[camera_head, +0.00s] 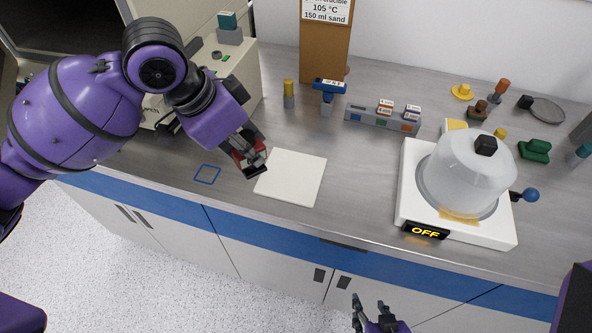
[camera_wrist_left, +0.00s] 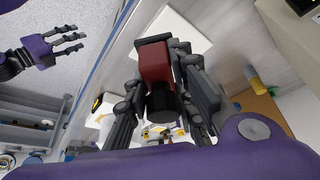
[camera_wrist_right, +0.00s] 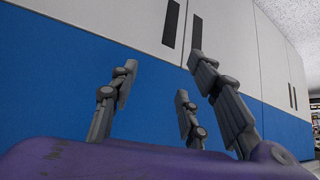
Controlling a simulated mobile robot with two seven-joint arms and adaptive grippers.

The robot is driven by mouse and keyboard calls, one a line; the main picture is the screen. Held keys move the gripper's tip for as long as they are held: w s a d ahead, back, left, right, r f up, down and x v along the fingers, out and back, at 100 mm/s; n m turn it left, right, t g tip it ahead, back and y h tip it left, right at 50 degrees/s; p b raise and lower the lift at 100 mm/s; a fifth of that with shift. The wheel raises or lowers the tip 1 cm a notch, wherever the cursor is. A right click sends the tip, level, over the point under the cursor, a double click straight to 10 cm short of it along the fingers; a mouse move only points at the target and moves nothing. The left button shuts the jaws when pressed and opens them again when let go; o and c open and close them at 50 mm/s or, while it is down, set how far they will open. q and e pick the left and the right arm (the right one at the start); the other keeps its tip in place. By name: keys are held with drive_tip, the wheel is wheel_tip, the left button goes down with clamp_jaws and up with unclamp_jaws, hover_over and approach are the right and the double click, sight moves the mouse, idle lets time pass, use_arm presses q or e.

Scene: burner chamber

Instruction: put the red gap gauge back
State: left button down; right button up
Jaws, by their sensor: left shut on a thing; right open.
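The red gap gauge (camera_wrist_left: 154,62) is a red block with a black round end, held between the fingers of my left gripper (camera_wrist_left: 160,80). In the head view my left gripper (camera_head: 250,160) holds the gauge above the bench near the left edge of a white square pad (camera_head: 291,178); the fingers hide part of the gauge. A blue square outline (camera_head: 207,174) is marked on the bench to the left of the pad and is empty. My right gripper (camera_head: 370,308) is open and empty, low in front of the cabinets; its spread fingers show in the right wrist view (camera_wrist_right: 165,100).
A hot plate (camera_head: 408,190) with a clear dome and an OFF display stands at the right. A grey rack (camera_head: 375,119), a blue-topped tool (camera_head: 328,88) and a yellow-topped cylinder (camera_head: 289,94) stand behind the pad. A beige machine (camera_head: 235,75) stands at the back left.

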use_arm(q)
drive_tip(key=s+d+r+m+g, duration=0.1)
drive_tip(key=s+d+m+g, duration=0.4)
drive_tip(key=m, duration=0.5)
drive_tip(key=shift+t, duration=0.6)
drive_tip(key=w+d+f, duration=0.1)
drive_tip(key=w+f, duration=0.2)
drive_tip(key=w+d+f+b, duration=0.1)
drive_tip(key=w+f, duration=0.1)
drive_tip(key=w, duration=0.2)
drive_tip(key=w+f, duration=0.3)
drive_tip(key=w, duration=0.1)
drive_tip(key=shift+w+d+f, duration=0.25)
drive_tip(key=shift+d+f, duration=0.05)
drive_tip(key=shift+d, duration=0.1)
drive_tip(key=shift+w+f, duration=0.3)
drive_tip(key=shift+f, duration=0.1)
wheel_tip(320, 180, down, 3)
drive_tip(key=shift+w+f, duration=0.1)
drive_tip(key=shift+w, duration=0.05)
drive_tip(key=shift+f, duration=0.1)
drive_tip(key=c, duration=1.5)
unclamp_jaws()
drive_tip(key=shift+c, duration=0.2)
drive_tip(key=shift+o, duration=0.3)
